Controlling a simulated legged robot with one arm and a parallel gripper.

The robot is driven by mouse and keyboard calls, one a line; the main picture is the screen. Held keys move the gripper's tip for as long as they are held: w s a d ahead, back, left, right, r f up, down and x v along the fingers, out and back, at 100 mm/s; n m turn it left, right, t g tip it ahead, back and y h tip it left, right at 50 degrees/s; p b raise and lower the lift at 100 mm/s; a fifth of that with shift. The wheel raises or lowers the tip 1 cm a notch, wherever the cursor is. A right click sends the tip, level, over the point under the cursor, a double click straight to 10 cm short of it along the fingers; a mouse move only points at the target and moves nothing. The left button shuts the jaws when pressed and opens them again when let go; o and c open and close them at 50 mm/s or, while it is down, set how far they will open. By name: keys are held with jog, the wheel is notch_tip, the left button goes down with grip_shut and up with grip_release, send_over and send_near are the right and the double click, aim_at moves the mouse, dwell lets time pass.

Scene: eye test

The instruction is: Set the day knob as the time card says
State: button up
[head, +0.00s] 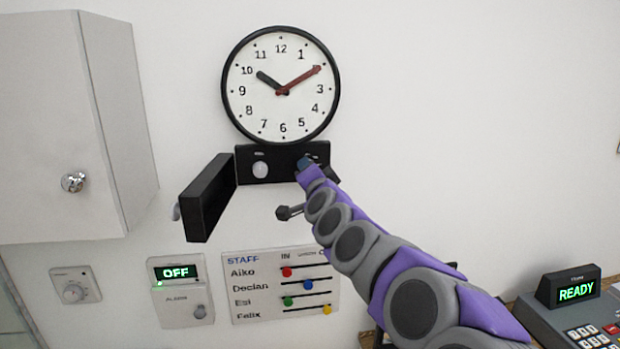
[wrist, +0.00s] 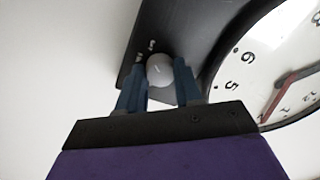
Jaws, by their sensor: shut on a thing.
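A black control box (head: 247,178) sits on the wall under a round clock (head: 262,112). Its left knob (head: 260,169) is round, white and free. My gripper (head: 306,163) is at the box's right end and covers the right knob in the head view. In the wrist view, its two blue fingers (wrist: 159,74) are shut on a round white-grey knob (wrist: 160,68), one on each side. Small white marks beside this knob are too blurred to read, so I cannot tell which knob is the day knob. I cannot make out a time card.
A black flap (head: 207,198) juts out left of the box. A dark peg (head: 288,212) sticks out below it. A staff board (head: 255,300), an alarm panel (head: 181,290) reading OFF and a white cabinet (head: 60,120) are on the wall. A READY display (head: 567,287) stands lower right.

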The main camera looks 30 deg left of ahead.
jog(key=shift+a+f+m, duration=0.1)
jog(key=shift+f+m, duration=0.15)
jog(key=shift+m, duration=0.25)
jog(key=o, duration=0.7)
jog(key=shift+c, duration=0.2)
jog(key=o, duration=0.4)
jog(key=shift+w, duration=0.15)
jog(key=shift+r, duration=0.1)
jog(key=v, duration=1.7)
jog(key=shift+s, duration=0.2)
